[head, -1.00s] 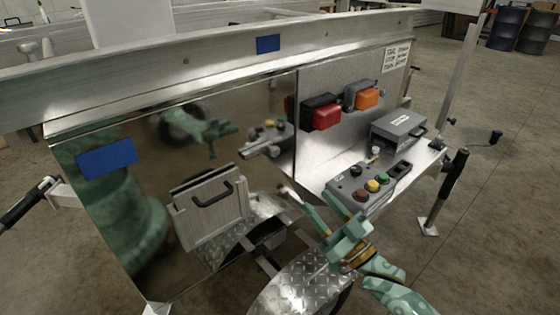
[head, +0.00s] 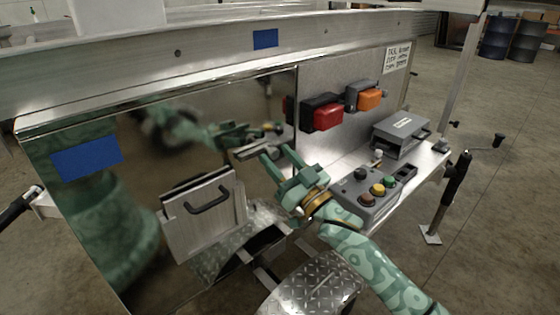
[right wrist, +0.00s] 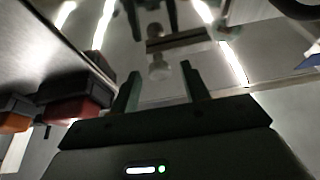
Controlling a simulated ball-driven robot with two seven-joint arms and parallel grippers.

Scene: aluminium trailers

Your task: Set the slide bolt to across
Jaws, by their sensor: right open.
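The slide bolt (head: 253,151) is a small metal bar on the shiny upright panel, left of the panel's seam. My right gripper (head: 276,153) is in front of the panel with its fingers pointing at the bolt, close to its right end. The fingers are open and empty. In the right wrist view, the slide bolt (right wrist: 180,42) shows as a bar with a round pale knob beyond and between the open fingertips (right wrist: 160,72). I cannot tell whether the fingers touch it. The fingers partly hide it in the head view. My left gripper is out of view.
A red switch (head: 322,116) and an orange switch (head: 368,99) sit right of the seam. A control box with coloured buttons (head: 373,196) and a grey case (head: 401,136) stand on the shelf below. A hatch with a black handle (head: 207,200) is lower left. The panel mirrors my body.

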